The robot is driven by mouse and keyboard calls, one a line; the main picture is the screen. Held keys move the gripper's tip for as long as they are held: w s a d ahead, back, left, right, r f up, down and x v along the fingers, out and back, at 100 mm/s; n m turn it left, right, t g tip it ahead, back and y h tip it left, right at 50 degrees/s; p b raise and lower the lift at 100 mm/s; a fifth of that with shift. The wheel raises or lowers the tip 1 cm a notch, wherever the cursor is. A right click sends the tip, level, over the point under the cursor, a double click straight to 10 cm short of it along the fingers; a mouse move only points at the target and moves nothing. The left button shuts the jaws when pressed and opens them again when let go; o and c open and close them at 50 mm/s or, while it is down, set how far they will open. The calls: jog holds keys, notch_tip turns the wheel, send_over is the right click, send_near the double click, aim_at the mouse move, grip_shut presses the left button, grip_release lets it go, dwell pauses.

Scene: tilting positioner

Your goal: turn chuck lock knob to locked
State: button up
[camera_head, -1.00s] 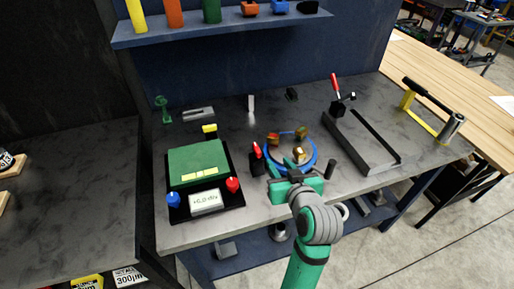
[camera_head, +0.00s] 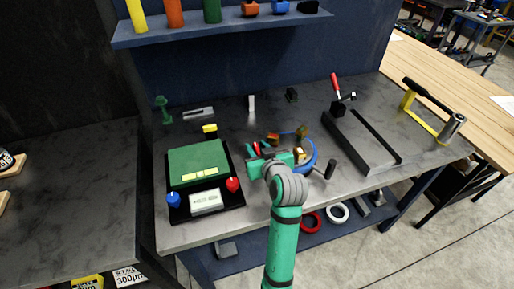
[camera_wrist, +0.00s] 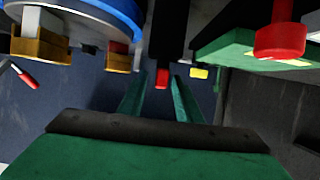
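A small red knob (camera_head: 257,148) on a dark mount stands just left of the blue round chuck plate (camera_head: 312,164); I take it as the chuck lock knob. My gripper (camera_head: 264,146) is at this knob, in front of the plate's left side. In the wrist view, the knob's red tip (camera_wrist: 162,78) shows in the gap between the fingers of my gripper (camera_wrist: 160,90). The fingers are apart, with visible space on both sides of the tip. The plate's blue rim (camera_wrist: 110,12) and its brass jaws (camera_wrist: 38,42) show at upper left. My gripper hides part of the plate.
A green-topped box (camera_head: 198,163) with red (camera_head: 233,184) and blue knobs stands close on the left. A black-knobbed handle (camera_head: 330,169) sticks out right of the plate. A dark rail frame (camera_head: 365,145) with a red-handled clamp lies further right.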

grip_shut()
jog(key=shift+a+h, duration=0.1)
jog(key=shift+h, duration=0.2)
jog(key=m+h, duration=0.2)
jog(key=m, duration=0.1)
jog(key=shift+a+t+h, duration=0.1)
jog(key=shift+t+h, duration=0.3)
jog(key=m+h, duration=0.3)
jog(key=h, duration=0.1)
jog(key=shift+w+m, duration=0.1)
jog(key=shift+m, duration=0.2)
jog(key=m+g+h, duration=0.2)
jog(key=m+h, duration=0.1)
jog(key=m+g+h, duration=0.2)
jog(key=m+h, duration=0.1)
jog(key=shift+h, duration=0.4)
jog(key=m+g+h, duration=0.1)
jog(key=m+g, duration=0.1)
jog(key=m+g+h, duration=0.1)
jog(key=m+g, duration=0.2)
jog(key=shift+h, duration=0.4)
jog(key=shift+d+f+m+g, duration=0.1)
jog(key=shift+d+m+g, duration=0.1)
jog(key=shift+m+g, duration=0.1)
